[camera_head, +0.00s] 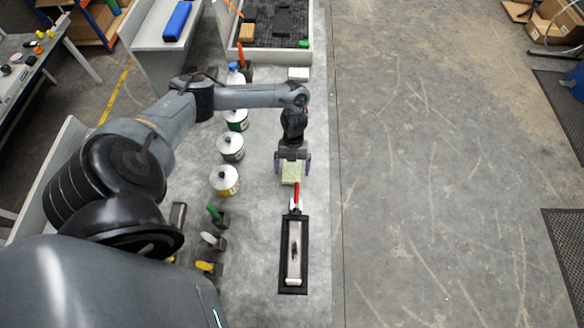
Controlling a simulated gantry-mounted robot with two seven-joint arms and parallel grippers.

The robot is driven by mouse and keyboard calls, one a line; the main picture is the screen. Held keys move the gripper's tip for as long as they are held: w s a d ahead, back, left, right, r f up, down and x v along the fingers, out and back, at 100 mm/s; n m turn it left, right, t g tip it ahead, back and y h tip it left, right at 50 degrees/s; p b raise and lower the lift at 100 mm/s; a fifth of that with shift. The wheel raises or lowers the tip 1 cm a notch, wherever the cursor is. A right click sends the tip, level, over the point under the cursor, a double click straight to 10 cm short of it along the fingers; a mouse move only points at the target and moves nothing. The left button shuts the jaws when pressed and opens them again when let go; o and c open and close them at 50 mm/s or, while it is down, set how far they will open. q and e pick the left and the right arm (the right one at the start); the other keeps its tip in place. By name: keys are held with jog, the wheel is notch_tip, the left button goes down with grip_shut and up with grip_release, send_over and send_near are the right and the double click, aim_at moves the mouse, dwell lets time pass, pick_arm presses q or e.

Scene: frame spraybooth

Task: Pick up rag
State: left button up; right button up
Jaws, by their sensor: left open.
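The rag (291,172) looks like a small pale green block or folded cloth on the grey bench, near the bench's right edge. My left gripper (292,164) points down at the rag, with its two purplish fingers apart, one on each side of it. The gripper's body hides the far part of the rag. I cannot tell whether the fingers touch the rag. My right gripper is not in view.
A red-handled tool (296,193) lies just nearer than the rag, by a black tray (283,262) holding a long pale piece. Several cans, such as the yellow-labelled one (225,180), stand left of the gripper. Bare floor (440,170) lies to the right.

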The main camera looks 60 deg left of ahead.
pick_arm(q)
jog(key=shift+f, duration=0.25)
dwell(0.4)
jog(key=shift+c, duration=0.3)
jog(key=c, duration=1.1)
jog(key=shift+o, duration=0.2)
jog(key=shift+r, duration=0.2)
jog(key=shift+r, duration=0.2)
jog(key=shift+w+a, duration=0.15)
jog(key=shift+a, duration=0.15)
jog(key=w+a+r+b, duration=0.1)
jog(key=w+a+r, duration=0.1)
jog(key=a, duration=0.1)
jog(key=shift+r+b, duration=0.15)
jog(key=shift+b, duration=0.2)
jog(key=w+a+r, duration=0.4)
jog(key=a+r, duration=0.1)
jog(key=a, duration=0.3)
jog(key=shift+w+a+r, duration=0.2)
jog(key=shift+w+a, duration=0.05)
jog(key=shift+w, duration=0.15)
